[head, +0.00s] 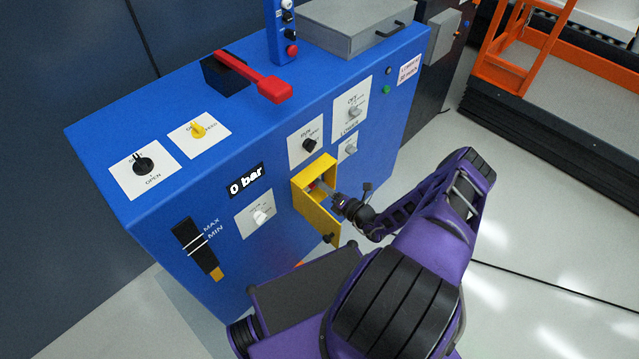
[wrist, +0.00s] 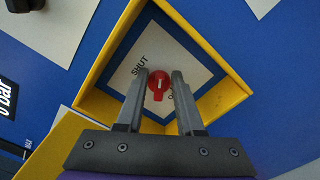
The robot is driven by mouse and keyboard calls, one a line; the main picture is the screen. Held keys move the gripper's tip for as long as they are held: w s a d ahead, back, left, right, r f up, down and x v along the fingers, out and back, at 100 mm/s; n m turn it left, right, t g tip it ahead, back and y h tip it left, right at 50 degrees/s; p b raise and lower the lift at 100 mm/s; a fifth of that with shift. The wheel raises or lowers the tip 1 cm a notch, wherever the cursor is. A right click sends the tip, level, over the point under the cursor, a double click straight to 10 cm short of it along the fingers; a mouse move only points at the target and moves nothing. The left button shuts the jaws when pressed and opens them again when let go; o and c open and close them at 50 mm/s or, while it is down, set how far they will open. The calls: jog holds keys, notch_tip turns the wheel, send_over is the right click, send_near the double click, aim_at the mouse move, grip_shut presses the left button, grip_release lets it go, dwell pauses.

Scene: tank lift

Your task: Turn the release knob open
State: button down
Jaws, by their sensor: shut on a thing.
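The red release knob (wrist: 158,85) sits on a white plate (wrist: 187,60) inside an open yellow box (head: 318,171) on the blue cabinet's front. The plate reads SHUT at upper left; a second word at lower right is mostly hidden behind a finger. The white mark on the knob points roughly up in the wrist view. My gripper (wrist: 160,76) reaches into the box and is shut on the knob, one finger on each side. In the head view my gripper (head: 326,190) partly hides the knob.
The box's yellow door (head: 318,222) hangs open at lower left, near my gripper. The blue cabinet (head: 150,225) carries other knobs, a red lever (head: 262,82) and a display reading 0 bar (head: 246,181). An orange frame (head: 515,75) stands at upper right.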

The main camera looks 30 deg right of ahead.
jog(key=m, duration=0.3)
jog(key=shift+d+f+m, duration=0.1)
jog(key=shift+f+m, duration=0.2)
jog(key=shift+m, duration=0.1)
jog(key=m, duration=0.3)
jog(key=shift+f+m, duration=0.2)
jog(key=shift+m, duration=0.1)
jog(key=m, duration=0.6)
jog(key=shift+s+f, duration=0.1)
jog(key=shift+f, duration=0.25)
jog(key=m, duration=0.5)
jog(key=shift+s+a+f+m, duration=0.1)
jog(key=shift+a+f+m, duration=0.1)
jog(key=shift+a+m, duration=0.2)
jog(key=m, duration=0.5)
jog(key=shift+s+a, duration=0.1)
jog(key=shift+a, duration=0.15)
jog(key=shift+m, duration=0.4)
